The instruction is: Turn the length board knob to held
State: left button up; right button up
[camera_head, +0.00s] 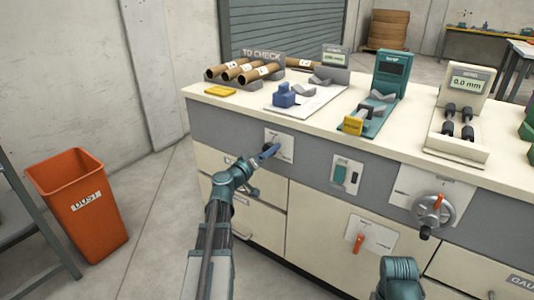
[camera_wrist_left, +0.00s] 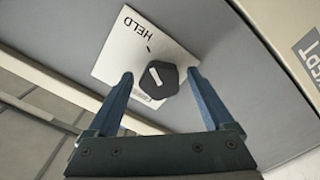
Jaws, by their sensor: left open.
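The length board knob (camera_wrist_left: 160,80) is dark, many-sided, and has a small light mark on its face. It sits on a white plate (camera_wrist_left: 133,48) marked HELD, with a short black tick by that word. In the head view the plate (camera_head: 286,140) is on the grey front panel of the bench. My left gripper (camera_wrist_left: 160,73) is open, its blue fingertips on either side of the knob in the wrist view. I cannot tell whether they touch it. In the head view my left gripper (camera_head: 267,153) covers the knob. My right gripper is out of view.
A green switch (camera_head: 346,174), an orange lever (camera_head: 359,243) and a crank wheel (camera_head: 432,208) are on the bench front to the right. Drawers (camera_head: 259,220) lie below the plate. An orange dust bin (camera_head: 90,225) stands on the floor at left.

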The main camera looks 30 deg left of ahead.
pick_arm(q)
jog(key=s+a, duration=0.1)
jog(key=s, duration=1.2)
jog(key=shift+s, duration=0.4)
jog(key=d+f+m+g+h, duration=0.35)
jog(key=d+f+g, duration=0.2)
jog(key=d, duration=0.85)
jog(key=d+f+m+g+h, duration=0.4)
jog(key=d+f, duration=0.3)
jog(key=d, duration=0.6)
jog(key=s+d+f+m+g+y, duration=0.4)
jog(key=s+d+f+g+y, duration=0.5)
jog(key=s+d+y, duration=0.3)
notch_tip(320, 180, up, 38)
jog(key=s+h+p, duration=0.1)
jog(key=p, duration=3.6)
jog(key=shift+a+f+h+p, duration=0.25)
jog(key=shift+a+h+p, duration=0.1)
jog(key=shift+a+p, duration=0.1)
jog(key=shift+s+n, duration=0.1)
jog(key=shift+n, duration=0.15)
